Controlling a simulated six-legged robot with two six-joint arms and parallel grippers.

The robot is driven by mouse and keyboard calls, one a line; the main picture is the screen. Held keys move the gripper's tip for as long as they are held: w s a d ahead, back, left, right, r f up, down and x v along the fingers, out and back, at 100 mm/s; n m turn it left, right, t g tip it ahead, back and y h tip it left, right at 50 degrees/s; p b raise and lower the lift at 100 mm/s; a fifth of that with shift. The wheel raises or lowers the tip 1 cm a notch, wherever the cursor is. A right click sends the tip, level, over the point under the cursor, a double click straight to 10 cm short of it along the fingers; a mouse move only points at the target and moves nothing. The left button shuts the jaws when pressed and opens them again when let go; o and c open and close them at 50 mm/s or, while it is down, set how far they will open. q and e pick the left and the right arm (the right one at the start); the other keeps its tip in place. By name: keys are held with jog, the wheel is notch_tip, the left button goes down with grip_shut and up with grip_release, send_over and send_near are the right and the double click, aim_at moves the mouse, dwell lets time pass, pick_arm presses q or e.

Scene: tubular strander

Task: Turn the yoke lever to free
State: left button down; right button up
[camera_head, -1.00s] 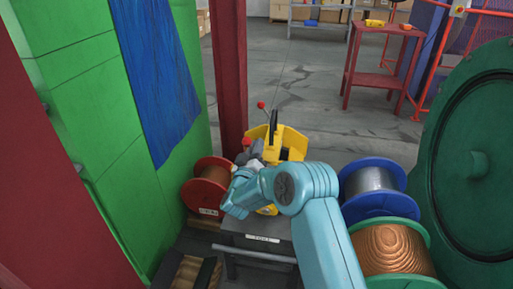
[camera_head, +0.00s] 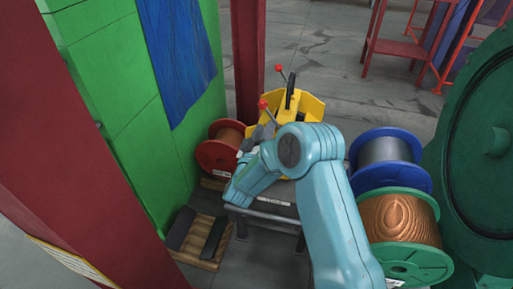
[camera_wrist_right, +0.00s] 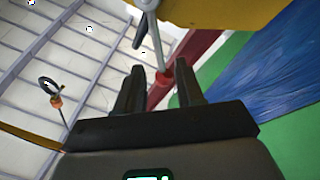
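The yellow yoke unit (camera_head: 311,108) stands ahead of me, with a dark upright handle on top. Two red ball knobs show there: an upper one (camera_head: 279,67) on a thin rod and a lower one (camera_head: 262,104) close to my right gripper (camera_head: 262,132). I cannot tell which belongs to the yoke lever. In the right wrist view, my right gripper (camera_wrist_right: 160,90) has its dark fingers apart. A grey lever (camera_wrist_right: 154,38) comes down from the top, its red end (camera_wrist_right: 164,79) in line with the gap; I cannot tell contact. My left gripper is out of view.
A red-flanged spool (camera_head: 217,158) stands left of the gripper. Blue (camera_head: 387,160) and green-flanged (camera_head: 399,220) spools stand right of my arm. A dark red post (camera_head: 247,60) rises behind, and a large green wheel (camera_head: 485,150) is at the right. A pallet (camera_head: 203,238) lies front left.

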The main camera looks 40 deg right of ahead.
jog(key=v, duration=0.8)
jog(key=shift+a, duration=0.1)
